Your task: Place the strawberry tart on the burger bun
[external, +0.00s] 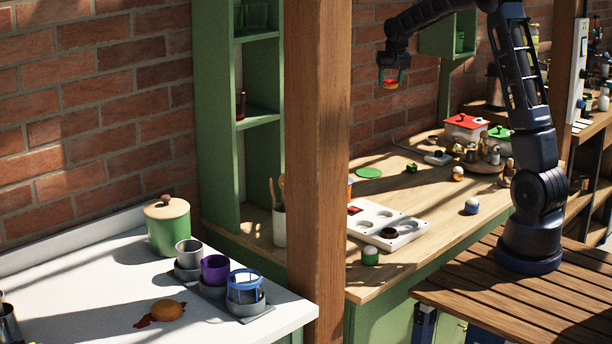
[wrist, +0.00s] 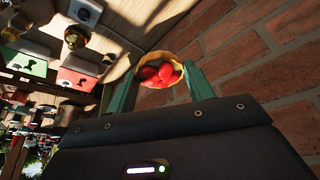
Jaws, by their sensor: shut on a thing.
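The strawberry tart (external: 390,85) is held high above the wooden counter, in front of the brick wall. My gripper (external: 393,76) is shut on it. In the wrist view, the tart (wrist: 161,71) shows a yellow crust with red strawberries between the two green fingers (wrist: 159,84). A round orange-brown thing (external: 167,309) that looks like the burger bun lies on the white counter at lower left, far from my gripper. A dark red smear is beside it.
A wooden post (external: 318,170) stands between the white counter (external: 70,290) and the wooden counter (external: 400,275). A green pot (external: 168,232) and several cups stand near the bun. A white tray with round wells (external: 410,222) and several small objects are on the wooden counter.

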